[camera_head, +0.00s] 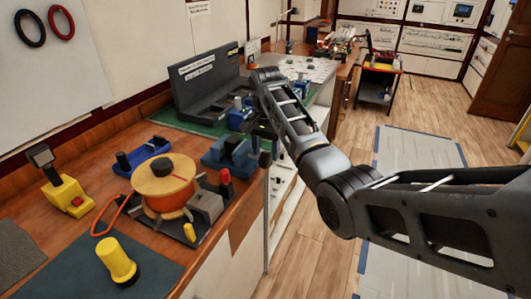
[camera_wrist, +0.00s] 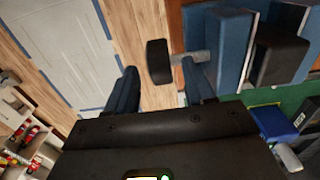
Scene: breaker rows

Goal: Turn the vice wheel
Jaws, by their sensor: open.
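The vice (camera_head: 228,152) is blue with dark jaws and sits at the right edge of the wooden bench in the head view. In the wrist view its blue body (camera_wrist: 228,48) fills the upper right. The vice wheel (camera_wrist: 158,58) is a dark knob on a short grey shaft, seen edge-on beyond the bench edge. My gripper (camera_wrist: 160,70) is open, with one finger on each side of the wheel in the picture. The right finger overlaps the shaft and vice side. I cannot tell whether either finger touches. In the head view my gripper (camera_head: 262,132) is just above and behind the vice, partly hidden.
An orange reel (camera_head: 165,188), a second blue tool (camera_head: 143,156) and a yellow cylinder (camera_head: 118,262) stand on the near bench. A green mat (camera_head: 190,122) with a dark grey stand (camera_head: 205,85) lies behind the vice. Open floor (camera_head: 400,150) lies to the right.

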